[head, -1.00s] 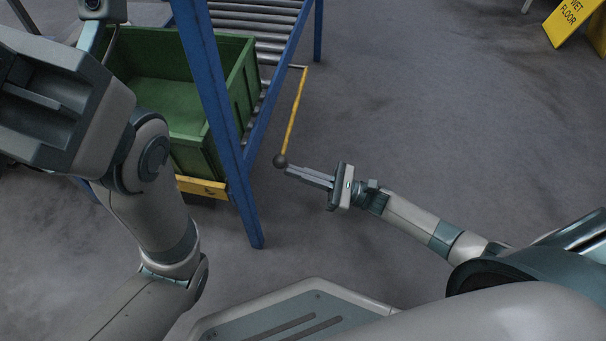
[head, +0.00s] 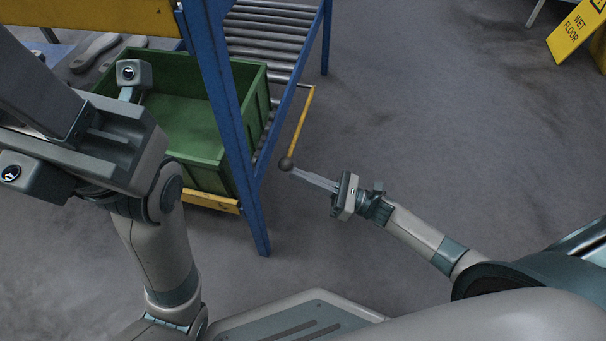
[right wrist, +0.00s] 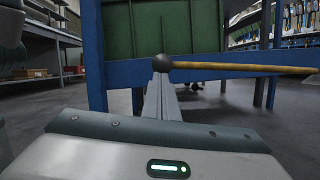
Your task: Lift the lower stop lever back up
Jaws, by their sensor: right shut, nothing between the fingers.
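The stop lever is a thin yellow bar (head: 302,119) with a dark ball knob (head: 286,164). It sticks out beside the blue frame, and the right wrist view shows the bar (right wrist: 240,67) running nearly level to the right from the knob (right wrist: 162,62). My right gripper (head: 293,175) is shut and empty, with its fingertips at the knob. In the right wrist view the fingers (right wrist: 161,84) end just under the knob; I cannot tell whether they touch. My left arm's hand (head: 110,140) is at the left, its fingers not clearly visible.
A green crate (head: 240,102) stands inside the blue frame (head: 236,145), beside a roller track (head: 268,37). Dark soles (head: 95,50) lie at the upper left. A yellow wet-floor sign (head: 574,30) stands at the upper right. The floor right of the lever is clear.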

